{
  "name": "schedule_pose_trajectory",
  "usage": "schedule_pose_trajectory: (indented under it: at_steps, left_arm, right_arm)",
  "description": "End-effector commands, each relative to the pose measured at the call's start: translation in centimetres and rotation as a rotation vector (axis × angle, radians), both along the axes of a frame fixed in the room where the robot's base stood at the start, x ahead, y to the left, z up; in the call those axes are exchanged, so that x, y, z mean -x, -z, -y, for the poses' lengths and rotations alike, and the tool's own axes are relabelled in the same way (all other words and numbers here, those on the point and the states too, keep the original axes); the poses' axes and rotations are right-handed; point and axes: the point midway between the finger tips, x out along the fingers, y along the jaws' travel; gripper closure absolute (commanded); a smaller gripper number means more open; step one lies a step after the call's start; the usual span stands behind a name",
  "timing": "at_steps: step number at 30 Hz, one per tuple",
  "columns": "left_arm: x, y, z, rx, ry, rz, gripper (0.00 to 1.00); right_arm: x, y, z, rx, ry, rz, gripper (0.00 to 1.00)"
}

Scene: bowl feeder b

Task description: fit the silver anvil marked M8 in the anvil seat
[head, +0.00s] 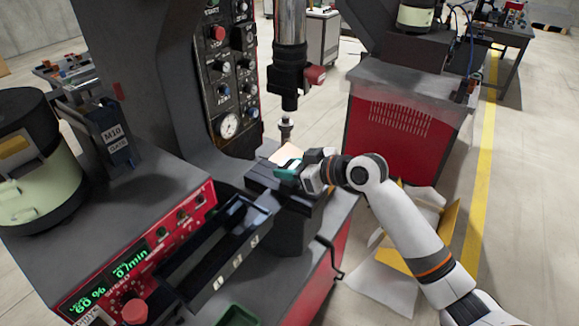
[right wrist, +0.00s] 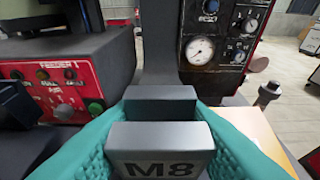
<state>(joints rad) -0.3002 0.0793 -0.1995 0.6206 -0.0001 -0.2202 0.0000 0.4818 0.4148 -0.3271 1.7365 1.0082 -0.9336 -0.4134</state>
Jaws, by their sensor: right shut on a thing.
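My right gripper (head: 291,168) is shut on the silver anvil (right wrist: 160,140). The anvil has a slot across it, and its front face, marked M8, faces the right wrist camera. In that view my teal finger pads (right wrist: 160,118) press on it from both sides. In the head view the gripper is over the dark press arm (head: 283,197), below and close to the press ram (head: 288,75). I cannot make out the anvil seat itself, nor whether the anvil touches anything below. My left gripper is not in view.
A pressure gauge (head: 228,125) and button panel (head: 230,60) stand behind the press arm. A black tray with numbered compartments (head: 225,255) is at the front left. A bowl feeder (head: 35,165) stands at the far left. A red cabinet (head: 400,125) is behind on the right.

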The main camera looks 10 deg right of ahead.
Motion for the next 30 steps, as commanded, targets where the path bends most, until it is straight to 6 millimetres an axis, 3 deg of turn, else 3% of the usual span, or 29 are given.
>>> schedule_pose_trajectory:
  at_steps: [23, 24, 28, 30]
  left_arm:
    - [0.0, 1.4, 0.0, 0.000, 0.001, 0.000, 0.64]
    - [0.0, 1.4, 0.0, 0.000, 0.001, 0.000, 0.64]
    - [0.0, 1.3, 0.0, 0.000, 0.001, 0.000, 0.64]
    - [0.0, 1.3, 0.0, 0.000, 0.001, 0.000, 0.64]
  right_arm:
    - [0.0, 1.9, 0.0, -0.001, 0.000, 0.002, 0.98]
    - [0.0, 1.8, 0.0, -0.001, 0.000, 0.003, 0.60]
    - [0.0, 1.8, 0.0, -0.001, 0.000, 0.001, 0.39]
    - [0.0, 1.8, 0.0, -0.001, 0.000, 0.001, 0.38]
